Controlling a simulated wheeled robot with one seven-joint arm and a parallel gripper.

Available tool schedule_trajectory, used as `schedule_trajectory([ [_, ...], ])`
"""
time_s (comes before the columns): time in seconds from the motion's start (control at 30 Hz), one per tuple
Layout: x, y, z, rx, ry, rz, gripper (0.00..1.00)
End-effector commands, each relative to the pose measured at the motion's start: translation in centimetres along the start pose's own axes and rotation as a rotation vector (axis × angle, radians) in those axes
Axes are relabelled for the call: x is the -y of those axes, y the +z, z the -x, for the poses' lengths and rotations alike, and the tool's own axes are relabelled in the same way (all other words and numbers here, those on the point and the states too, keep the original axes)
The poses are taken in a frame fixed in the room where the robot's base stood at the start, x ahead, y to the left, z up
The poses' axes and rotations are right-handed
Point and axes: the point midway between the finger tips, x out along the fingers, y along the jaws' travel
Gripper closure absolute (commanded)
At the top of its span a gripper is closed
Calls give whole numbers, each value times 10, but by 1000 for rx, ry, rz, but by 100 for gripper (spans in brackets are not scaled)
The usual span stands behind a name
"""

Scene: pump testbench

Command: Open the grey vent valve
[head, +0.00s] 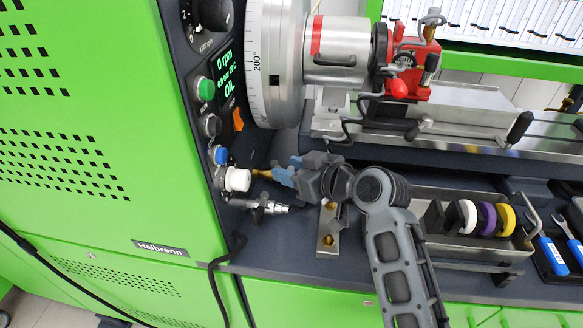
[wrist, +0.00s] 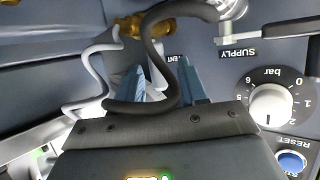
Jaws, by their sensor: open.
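The vent valve shows in the wrist view as a brass body (wrist: 132,27) at the top, beside an upside-down label whose visible letters read "ENT". A light grey bar, seemingly its lever (wrist: 157,68), reaches down from the brass toward the space between my fingers. In the head view a brass part (head: 262,173) shows just left of my fingertips, and the rest there is hidden. My gripper (head: 283,168) is open, its blue fingers pointing at the panel. In the wrist view my gripper (wrist: 161,68) has one finger on each side of the bar; contact cannot be told.
A black hose (wrist: 160,50) curves across the fingers in the wrist view. The pressure knob (wrist: 270,103) and blue reset button (wrist: 291,161) are at right. A metal valve fitting (head: 262,207) lies just below my gripper. A tray (head: 465,250) with coloured rings stands right.

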Motion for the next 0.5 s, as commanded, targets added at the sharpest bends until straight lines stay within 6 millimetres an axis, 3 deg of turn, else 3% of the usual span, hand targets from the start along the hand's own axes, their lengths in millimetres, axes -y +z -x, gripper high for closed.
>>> schedule_trajectory([
  [0.23, 0, 0, -1, 1, 0, 0, 59],
  [0.5, 0, 0, -1, 1, -1, 0, 85],
])
